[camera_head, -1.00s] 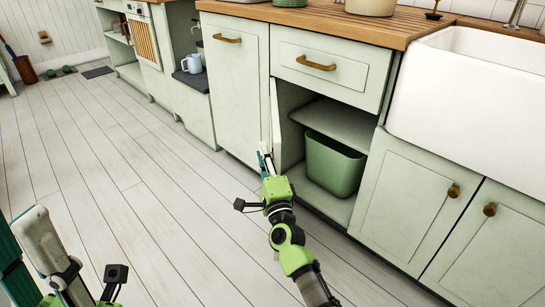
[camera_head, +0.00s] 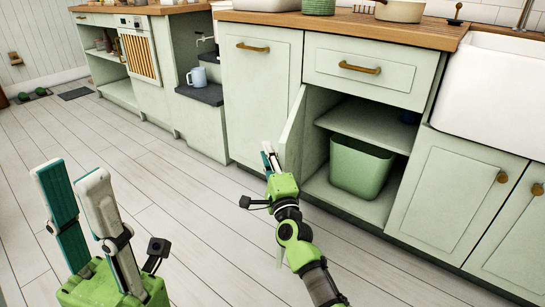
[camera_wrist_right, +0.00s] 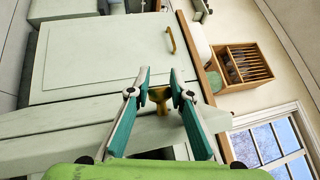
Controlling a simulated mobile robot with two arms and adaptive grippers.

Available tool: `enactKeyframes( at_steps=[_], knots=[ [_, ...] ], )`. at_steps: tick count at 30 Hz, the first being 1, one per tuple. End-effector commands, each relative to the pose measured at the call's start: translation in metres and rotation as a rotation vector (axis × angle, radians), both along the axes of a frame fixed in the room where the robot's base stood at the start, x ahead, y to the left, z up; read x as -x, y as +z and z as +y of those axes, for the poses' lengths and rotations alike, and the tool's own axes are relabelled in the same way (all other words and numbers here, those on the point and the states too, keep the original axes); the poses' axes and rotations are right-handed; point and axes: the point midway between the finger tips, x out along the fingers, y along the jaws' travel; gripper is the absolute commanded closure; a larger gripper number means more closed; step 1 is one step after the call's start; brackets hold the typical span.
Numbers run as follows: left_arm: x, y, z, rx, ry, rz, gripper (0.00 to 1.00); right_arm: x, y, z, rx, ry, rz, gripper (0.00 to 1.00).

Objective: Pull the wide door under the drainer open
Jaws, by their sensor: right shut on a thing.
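The pale green door (camera_head: 293,131) below the drawer left of the sink stands partly open, swung out on its left side. Its cabinet shows a shelf (camera_head: 355,125) and a green bin (camera_head: 355,167). My right gripper (camera_head: 267,153) is at the door's outer side, and its grip is hidden in the head view. In the right wrist view, my right gripper (camera_wrist_right: 160,80) is shut on a brass knob (camera_wrist_right: 160,97) between its fingers. My left gripper (camera_head: 72,175) is at the lower left, fingers apart and empty, away from the cabinets.
The drawer (camera_head: 365,72) above is shut. A closed cabinet (camera_head: 258,105) stands left of the opening, and closed doors (camera_head: 456,197) stand under the white sink (camera_head: 490,95). The counter holds a pot (camera_head: 400,10) and a green canister (camera_head: 318,6). The plank floor (camera_head: 190,200) is clear.

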Motion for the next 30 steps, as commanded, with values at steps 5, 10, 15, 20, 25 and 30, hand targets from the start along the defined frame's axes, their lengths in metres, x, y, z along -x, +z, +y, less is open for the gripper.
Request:
enactKeyframes(
  at_steps=[5, 10, 15, 20, 25, 30],
  knots=[
    [0.0, 0.0, 0.0, 0.0, 0.0, 0.001, 0.74, -0.003, 0.003, -0.01, -0.004, -0.019, -0.007, 1.0],
    [0.0, 0.001, 0.0, 0.001, -0.001, -0.001, 0.74, -0.003, 0.004, -0.011, -0.004, -0.02, -0.009, 1.0],
    [0.0, 0.002, 0.0, 0.002, -0.001, -0.003, 0.74, -0.003, 0.004, -0.009, -0.003, -0.018, -0.009, 0.63],
    [0.0, 0.003, 0.0, 0.004, 0.0, -0.007, 0.74, -0.002, 0.003, -0.007, -0.002, -0.014, -0.006, 0.63],
    [-0.001, 0.001, 0.0, 0.0, 0.001, -0.002, 0.74, 0.0, 0.001, -0.006, -0.001, -0.012, -0.005, 0.63],
    [-0.001, 0.001, 0.0, 0.001, 0.0, -0.002, 0.74, 0.016, -0.005, -0.008, -0.002, -0.011, -0.002, 0.63]
  ],
)
